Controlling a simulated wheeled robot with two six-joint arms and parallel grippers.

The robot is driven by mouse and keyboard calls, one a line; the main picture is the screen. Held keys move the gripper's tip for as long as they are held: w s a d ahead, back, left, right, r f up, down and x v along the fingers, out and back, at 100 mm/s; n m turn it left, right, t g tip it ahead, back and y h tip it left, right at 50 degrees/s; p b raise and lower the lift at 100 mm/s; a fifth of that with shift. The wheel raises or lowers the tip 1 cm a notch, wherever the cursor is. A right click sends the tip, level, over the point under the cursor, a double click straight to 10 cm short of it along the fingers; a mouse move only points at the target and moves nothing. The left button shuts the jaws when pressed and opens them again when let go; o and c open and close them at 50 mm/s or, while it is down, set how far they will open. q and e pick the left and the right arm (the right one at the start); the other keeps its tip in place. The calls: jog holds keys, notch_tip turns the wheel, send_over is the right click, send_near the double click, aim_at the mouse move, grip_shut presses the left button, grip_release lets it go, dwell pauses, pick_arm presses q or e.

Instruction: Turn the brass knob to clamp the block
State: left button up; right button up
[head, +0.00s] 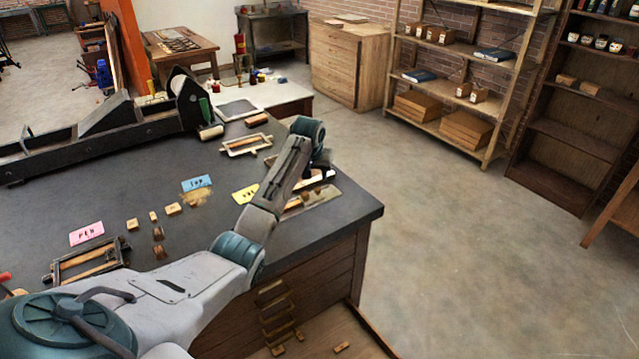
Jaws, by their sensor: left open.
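My left arm reaches from the lower left across the dark worktable. My left gripper (322,174) is at its far end, small and dark, low near the table's right edge and partly behind my own arm. It is open. Under and beside it, a low tray-like piece (322,197) holds small brown wooden parts, partly hidden by my arm. I cannot make out a brass knob or which block belongs in a clamp; they may be hidden by my arm. My right gripper is not in view.
The worktable (130,190) holds a rectangular frame (246,144), a second frame (85,262), several small wooden blocks, and pink (86,233), blue (196,182) and yellow cards. A long black machine (100,135) stands at the far left. The floor (460,230) to the right is clear.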

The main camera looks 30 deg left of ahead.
pick_arm(q)
jog(key=p, duration=0.1)
send_over(317, 189)
jog(key=s+d, duration=0.1)
jog(key=s, duration=0.1)
notch_tip(317, 189, down, 4)
jog(key=shift+s+f, duration=0.1)
jog(key=shift+s, duration=0.05)
jog(key=shift+x, duration=1.85)
jog(key=shift+f, duration=0.1)
jog(key=shift+c, duration=0.6)
grip_shut()
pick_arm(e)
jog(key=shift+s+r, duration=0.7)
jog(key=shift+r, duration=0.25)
